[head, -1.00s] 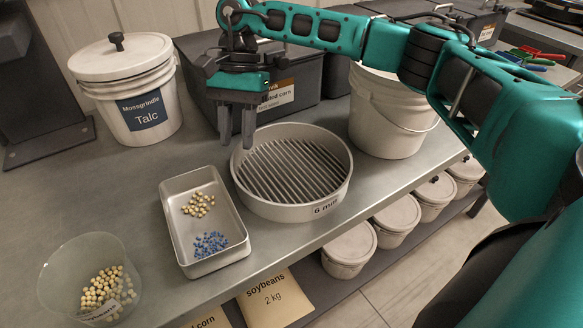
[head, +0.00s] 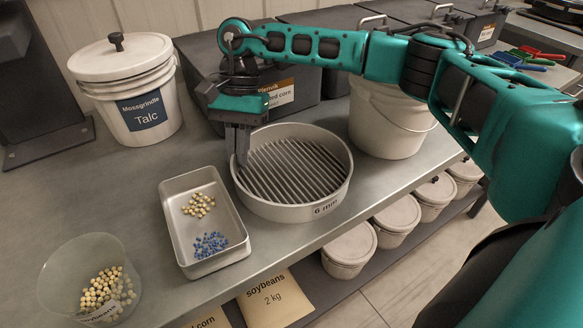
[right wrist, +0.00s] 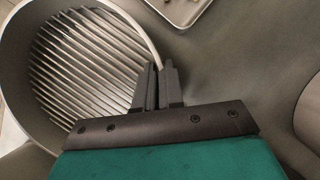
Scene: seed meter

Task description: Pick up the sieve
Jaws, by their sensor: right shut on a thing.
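The sieve (head: 291,209) is a round, light metal pan with slats across its bottom and a "6 mm" label on its front wall. It sits on the grey bench in the head view. It also fills the left of the right wrist view (right wrist: 82,72). My right gripper (head: 240,158) reaches down at the sieve's left back rim. Its two dark fingers (right wrist: 158,85) are close together with the sieve's wall between them, shut on the rim. The exact grip on the wall is partly hidden by the fingers. My left gripper is not in view.
A metal tray (head: 171,206) with corn and blue seeds stands just left of the sieve. A clear cup (head: 62,283) of soybeans is at the front left. A talc bucket (head: 160,82) and dark cases (head: 335,20) stand behind. A white bucket (head: 385,125) is close on the right.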

